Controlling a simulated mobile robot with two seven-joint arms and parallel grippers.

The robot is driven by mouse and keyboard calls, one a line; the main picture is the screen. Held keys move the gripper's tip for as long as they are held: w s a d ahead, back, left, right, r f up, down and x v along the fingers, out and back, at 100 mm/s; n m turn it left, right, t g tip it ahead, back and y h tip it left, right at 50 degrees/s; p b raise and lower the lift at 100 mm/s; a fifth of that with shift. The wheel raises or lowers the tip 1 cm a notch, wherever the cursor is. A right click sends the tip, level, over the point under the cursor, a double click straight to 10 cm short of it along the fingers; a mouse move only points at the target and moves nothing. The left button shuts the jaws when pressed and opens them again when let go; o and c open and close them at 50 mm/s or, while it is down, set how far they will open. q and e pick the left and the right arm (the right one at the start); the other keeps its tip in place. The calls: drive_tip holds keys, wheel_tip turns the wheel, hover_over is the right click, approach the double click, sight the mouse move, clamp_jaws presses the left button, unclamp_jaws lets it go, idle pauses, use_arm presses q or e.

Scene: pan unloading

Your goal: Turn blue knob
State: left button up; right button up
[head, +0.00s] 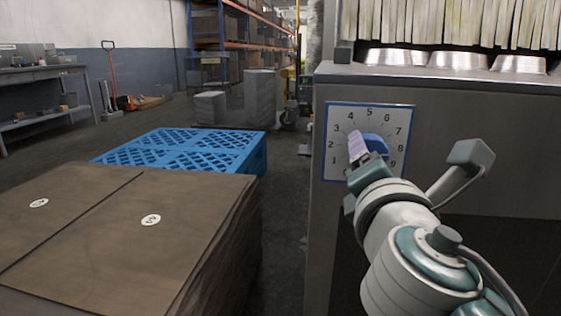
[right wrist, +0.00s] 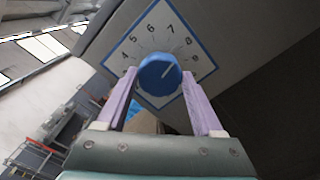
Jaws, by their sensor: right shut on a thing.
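The blue knob (head: 376,142) sits on a white, blue-edged number dial (head: 341,115) on the front of the grey machine. It also shows in the right wrist view (right wrist: 158,75), with a light pointer line slanting up and right, toward the 8 and 9 side of the dial. My right gripper (head: 364,149) is at the dial, its two pale purple fingers on either side of the knob and shut on it. In the head view the gripper and arm hide part of the dial's lower numbers. My left gripper is not in view.
The machine (head: 455,125) has several metal bowls (head: 397,57) on its ledge under hanging pale strips. Left of it stand a brown cardboard stack (head: 100,230) and a blue plastic pallet (head: 190,142). A narrow strip of floor (head: 283,215) runs between stack and machine.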

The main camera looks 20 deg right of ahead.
drive_tip(key=shift+m+b, duration=0.35)
drive_tip(key=shift+m, duration=0.65)
drive_tip(key=o, duration=1.4)
drive_tip(key=shift+c, duration=0.2)
drive_tip(key=shift+s+a, duration=0.1)
drive_tip(key=v, duration=0.9)
drive_tip(key=shift+s, duration=0.35)
drive_tip(key=shift+a, duration=0.1)
